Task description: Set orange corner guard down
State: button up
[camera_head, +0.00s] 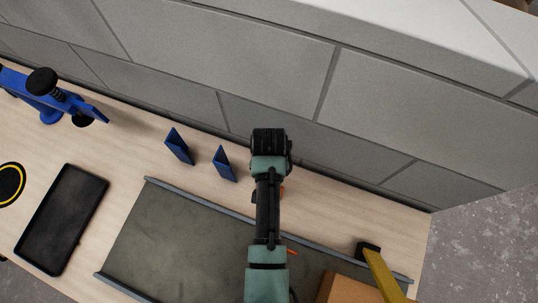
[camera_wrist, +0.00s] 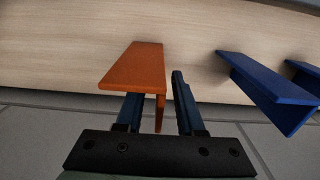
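The orange corner guard (camera_wrist: 137,68) is an L-shaped piece in the wrist view, with one flange toward the camera and the other running between my fingers. My gripper (camera_wrist: 160,104) is open around that flange, with a visible gap to the right finger. The left finger is partly hidden behind the guard. In the head view my arm hides most of the guard; a small orange edge (camera_head: 282,191) shows beside it. The guard appears to be at the worktop, but its contact with the surface is hidden.
Two blue corner guards (camera_head: 179,147) (camera_head: 224,164) stand left of my gripper, also in the wrist view (camera_wrist: 268,88). A grey block wall (camera_head: 220,60) rises behind. A grey mat (camera_head: 160,240), black tray (camera_head: 62,218), blue clamp-like tool (camera_head: 45,95) and yellow-handled tool (camera_head: 382,275) are around.

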notch_tip(320, 180, up, 12)
jog(key=shift+r+b, duration=0.1)
jog(key=shift+b, duration=0.4)
dwell(0.5)
